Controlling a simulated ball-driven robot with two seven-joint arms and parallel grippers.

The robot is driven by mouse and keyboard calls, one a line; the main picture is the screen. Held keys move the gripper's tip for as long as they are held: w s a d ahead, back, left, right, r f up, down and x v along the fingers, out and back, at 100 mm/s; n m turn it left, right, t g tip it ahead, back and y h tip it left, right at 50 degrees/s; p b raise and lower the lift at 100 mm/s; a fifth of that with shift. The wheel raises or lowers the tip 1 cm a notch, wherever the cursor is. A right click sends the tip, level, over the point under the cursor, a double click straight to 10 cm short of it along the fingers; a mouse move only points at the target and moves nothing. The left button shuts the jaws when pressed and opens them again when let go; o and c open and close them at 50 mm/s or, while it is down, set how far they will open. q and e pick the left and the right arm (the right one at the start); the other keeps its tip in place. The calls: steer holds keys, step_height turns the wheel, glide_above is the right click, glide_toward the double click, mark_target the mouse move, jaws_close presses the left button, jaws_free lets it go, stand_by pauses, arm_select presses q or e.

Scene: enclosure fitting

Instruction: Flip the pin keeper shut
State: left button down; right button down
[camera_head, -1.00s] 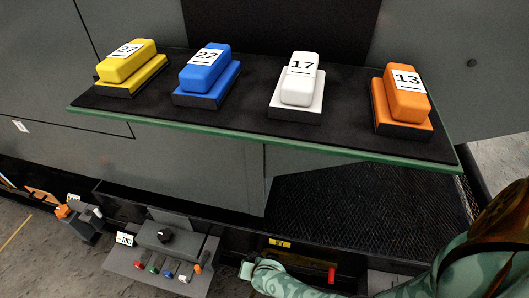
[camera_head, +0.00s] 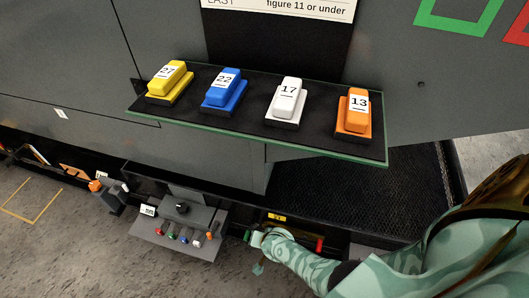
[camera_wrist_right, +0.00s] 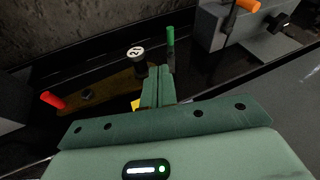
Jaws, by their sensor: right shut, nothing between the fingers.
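In the right wrist view a brown flat bar (camera_wrist_right: 112,88) lies in a dark tray, with a red grip (camera_wrist_right: 52,100) at its left end and a dark bolt on it. I cannot tell for sure which part is the pin keeper. In the head view the right gripper (camera_head: 257,238) is beside the red grip (camera_head: 319,246). My left gripper is not in view.
A green-edged shelf (camera_head: 255,140) above holds yellow, blue, white and orange numbered blocks. A grey control panel (camera_head: 180,238) with a black knob and coloured buttons stands left of the gripper. A black mesh surface (camera_head: 400,190) lies at right.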

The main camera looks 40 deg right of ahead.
steer(key=shift+s, duration=0.1)
steer(key=s+d+f+n+g, duration=0.1)
steer(key=s+n, duration=0.3)
steer(key=s, duration=1.2)
steer(key=s+f+n+g, duration=0.3)
steer(key=s+f+n, duration=0.1)
steer(key=s, duration=1.2)
steer(key=s+d+f+n+g, duration=0.1)
steer(key=s+n, duration=0.4)
steer(key=s, duration=1.1)
steer(key=shift+s+d+f+g, duration=0.2)
steer(key=shift+d+f+g, duration=0.15)
steer(key=shift+f+g, duration=0.35)
